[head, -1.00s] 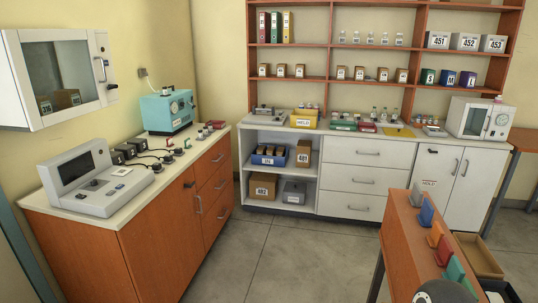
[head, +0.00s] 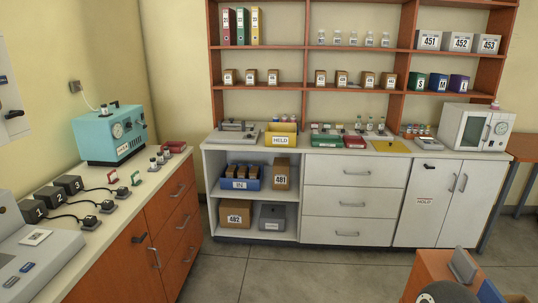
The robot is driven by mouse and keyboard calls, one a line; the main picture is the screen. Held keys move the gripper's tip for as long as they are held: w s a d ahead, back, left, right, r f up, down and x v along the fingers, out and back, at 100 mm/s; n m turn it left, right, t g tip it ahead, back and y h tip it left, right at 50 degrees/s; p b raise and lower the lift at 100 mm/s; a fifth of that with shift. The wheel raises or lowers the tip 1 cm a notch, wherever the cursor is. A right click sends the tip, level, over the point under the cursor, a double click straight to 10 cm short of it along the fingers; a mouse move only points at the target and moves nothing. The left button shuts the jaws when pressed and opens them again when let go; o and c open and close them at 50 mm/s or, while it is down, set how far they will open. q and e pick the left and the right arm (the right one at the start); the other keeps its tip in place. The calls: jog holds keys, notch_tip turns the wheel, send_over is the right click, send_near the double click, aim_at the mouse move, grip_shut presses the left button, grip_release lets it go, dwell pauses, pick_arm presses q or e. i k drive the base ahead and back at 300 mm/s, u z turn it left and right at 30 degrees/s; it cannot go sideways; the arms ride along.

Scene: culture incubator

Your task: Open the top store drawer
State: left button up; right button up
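A white cabinet at the back has a stack of three drawers. Its top drawer (head: 340,170) is shut flush and has a grey bar handle (head: 357,172). The middle drawer (head: 335,201) and the bottom drawer (head: 330,232) below it are shut too. The orange cabinet on the left also has shut drawers, with its top one (head: 172,197) under the counter. No label marks either stack as the store. Neither of my grippers is in view.
Open grey floor (head: 270,275) lies before the white cabinet. An orange bench (head: 425,275) stands at the lower right. The orange cabinet (head: 115,260) bounds the left.

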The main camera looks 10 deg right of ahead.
aim_at(388, 171)
jog(key=z, duration=0.1)
jog(key=i, duration=1.4)
jog(key=z, duration=0.35)
jog(key=i, duration=2.1)
jog(key=z, duration=0.15)
